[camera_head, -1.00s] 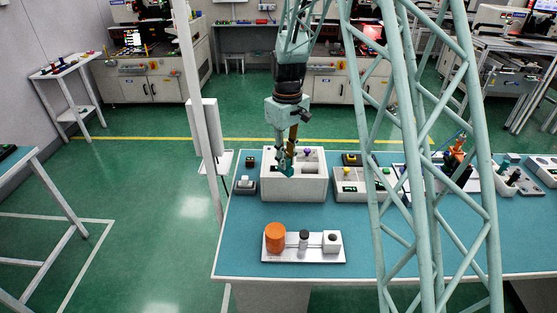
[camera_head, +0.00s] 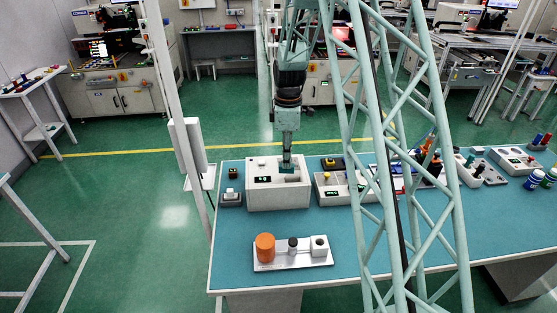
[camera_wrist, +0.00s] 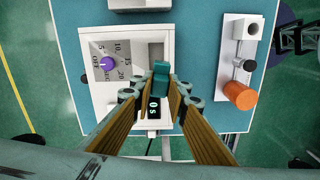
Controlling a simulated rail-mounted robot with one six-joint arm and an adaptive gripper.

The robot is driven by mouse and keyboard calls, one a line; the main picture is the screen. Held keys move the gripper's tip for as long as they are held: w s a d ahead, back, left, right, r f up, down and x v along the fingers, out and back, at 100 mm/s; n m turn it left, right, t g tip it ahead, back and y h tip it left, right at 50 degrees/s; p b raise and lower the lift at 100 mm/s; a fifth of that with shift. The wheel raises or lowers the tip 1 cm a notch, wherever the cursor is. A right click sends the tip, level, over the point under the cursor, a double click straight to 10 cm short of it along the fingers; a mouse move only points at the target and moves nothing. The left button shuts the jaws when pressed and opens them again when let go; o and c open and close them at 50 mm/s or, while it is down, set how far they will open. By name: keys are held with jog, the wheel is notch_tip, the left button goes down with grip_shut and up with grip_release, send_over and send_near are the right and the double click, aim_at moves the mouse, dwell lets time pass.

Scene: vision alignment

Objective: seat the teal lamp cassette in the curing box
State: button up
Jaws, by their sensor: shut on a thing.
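The curing box (camera_head: 278,199) is a white box on the teal table, with a purple dial (camera_wrist: 106,63) and a small lit display (camera_wrist: 153,106) on top. My gripper (camera_head: 287,165) points down over the box top. The teal lamp cassette (camera_wrist: 160,70) shows between my fingertips in the wrist view, and my gripper is shut on it. In the head view the cassette (camera_head: 287,169) is a small teal patch at the box top. The fingers hide part of the opening, so I cannot tell how deep it sits.
A white plate with an orange cylinder (camera_head: 265,247), a dark knob (camera_head: 293,244) and a white block (camera_head: 319,245) lies in front of the box. A second white box (camera_head: 332,193) stands close on the right. A small grey switch unit (camera_head: 231,198) is on the left.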

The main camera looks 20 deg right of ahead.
aim_at(293, 165)
jog(key=shift+s+d+r+n+p, duration=0.15)
jog(key=shift+d+n+p, duration=0.35)
jog(key=shift+d+n, duration=0.65)
jog(key=shift+d+m, duration=0.2)
jog(key=shift+m, duration=0.05)
jog(key=shift+f+b, duration=0.75)
jog(key=shift+f, duration=1.2)
jog(key=shift+f+b, duration=1.55)
jog(key=shift+f, duration=0.55)
dwell(2.6)
